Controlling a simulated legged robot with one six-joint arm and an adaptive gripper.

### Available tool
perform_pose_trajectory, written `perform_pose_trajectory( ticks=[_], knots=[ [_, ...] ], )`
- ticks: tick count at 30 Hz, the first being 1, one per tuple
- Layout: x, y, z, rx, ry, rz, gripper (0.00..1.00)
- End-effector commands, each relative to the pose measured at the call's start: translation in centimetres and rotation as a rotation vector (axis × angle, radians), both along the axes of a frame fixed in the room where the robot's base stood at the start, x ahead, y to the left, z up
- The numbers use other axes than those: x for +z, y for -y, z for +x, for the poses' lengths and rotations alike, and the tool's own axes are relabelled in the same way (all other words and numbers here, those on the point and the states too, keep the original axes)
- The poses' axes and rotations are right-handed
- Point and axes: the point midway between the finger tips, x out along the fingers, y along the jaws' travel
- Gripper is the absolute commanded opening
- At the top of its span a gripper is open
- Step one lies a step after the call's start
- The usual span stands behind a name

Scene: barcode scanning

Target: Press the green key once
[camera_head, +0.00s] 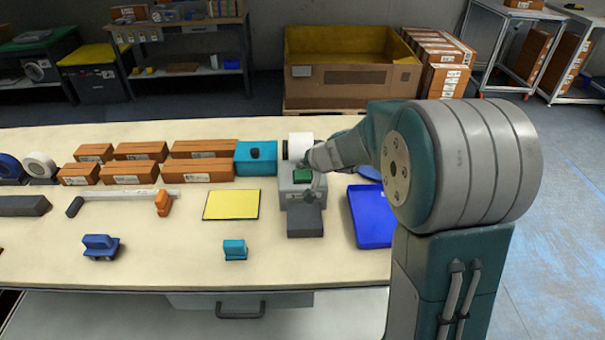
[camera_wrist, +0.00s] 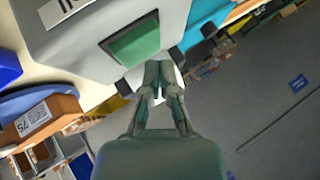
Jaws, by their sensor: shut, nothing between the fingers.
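The green key (camera_head: 302,175) is on the top of a grey device (camera_head: 290,191) in the head view. In the wrist view the green key (camera_wrist: 135,45) is a green square set in a dark frame on the pale grey housing. My gripper (camera_wrist: 159,70) is shut and empty, its fingertips close to the key's edge in that view. I cannot tell whether they touch the device. In the head view my arm comes in from the right and its wrist partly covers the device.
A blue tray (camera_head: 372,216) lies to the right. A yellow sheet (camera_head: 231,205), several brown boxes and small blue items are on the table (camera_head: 170,265).

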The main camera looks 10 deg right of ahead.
Motion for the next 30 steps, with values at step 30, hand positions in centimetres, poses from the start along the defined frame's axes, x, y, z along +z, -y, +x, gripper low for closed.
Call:
perform_pose_trajectory(
  ticks=[30],
  knots=[
    [-1.19,0.05,-0.11,0.0,-0.001,0.001,0.0]
  ],
)
